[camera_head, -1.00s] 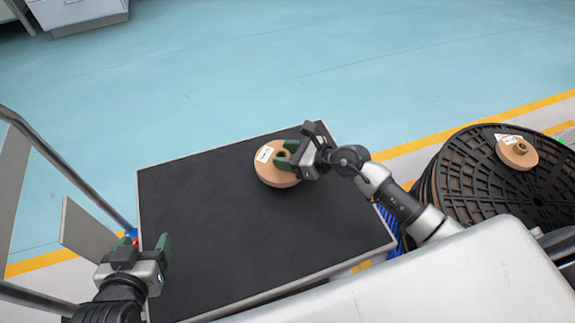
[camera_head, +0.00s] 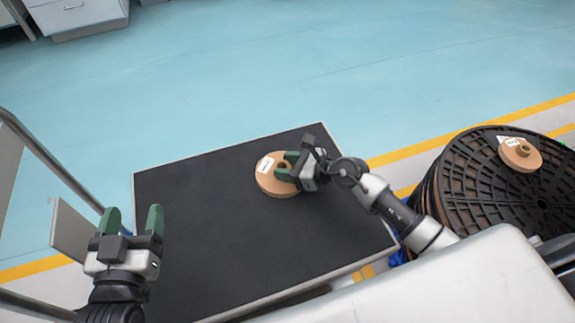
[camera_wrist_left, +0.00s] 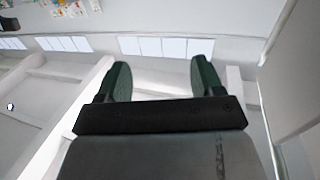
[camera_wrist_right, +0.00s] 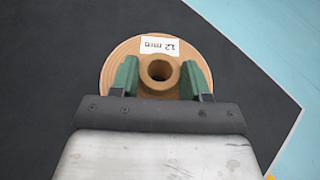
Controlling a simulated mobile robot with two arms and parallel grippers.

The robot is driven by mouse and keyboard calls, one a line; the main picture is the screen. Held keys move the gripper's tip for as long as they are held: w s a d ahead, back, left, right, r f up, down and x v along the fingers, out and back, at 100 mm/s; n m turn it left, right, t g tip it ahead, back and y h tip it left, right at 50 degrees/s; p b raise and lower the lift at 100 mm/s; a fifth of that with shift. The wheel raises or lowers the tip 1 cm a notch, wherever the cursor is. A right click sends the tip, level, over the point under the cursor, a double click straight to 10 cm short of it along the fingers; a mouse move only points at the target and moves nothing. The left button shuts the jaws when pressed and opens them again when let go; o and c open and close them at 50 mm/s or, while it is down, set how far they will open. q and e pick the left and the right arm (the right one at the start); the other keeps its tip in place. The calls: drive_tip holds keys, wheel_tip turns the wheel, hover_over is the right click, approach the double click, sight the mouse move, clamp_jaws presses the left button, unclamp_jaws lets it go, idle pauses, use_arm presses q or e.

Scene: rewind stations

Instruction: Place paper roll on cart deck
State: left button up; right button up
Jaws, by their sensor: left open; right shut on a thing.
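A tan paper roll (camera_head: 270,184) with a white label is at the black cart deck (camera_head: 210,235), right of its middle toward the far edge. My right gripper (camera_head: 284,168) is shut on the roll's raised core. In the right wrist view the roll (camera_wrist_right: 118,66) shows from above, its label reading "12 mm", with the green fingers on both sides of the core (camera_wrist_right: 159,73). I cannot tell whether the roll touches the deck. My left gripper (camera_head: 132,220) is open and empty, over the deck's left side; its fingers point up in the left wrist view (camera_wrist_left: 160,80).
A large black reel (camera_head: 480,185) stands at the right with another tan roll (camera_head: 521,156) on top. The cart's metal handle frame (camera_head: 55,150) rises at the left. Most of the deck is bare. Blue floor lies beyond, and a white cabinet (camera_head: 75,15) stands far left.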

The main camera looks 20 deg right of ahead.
drive_tip(key=o, duration=1)
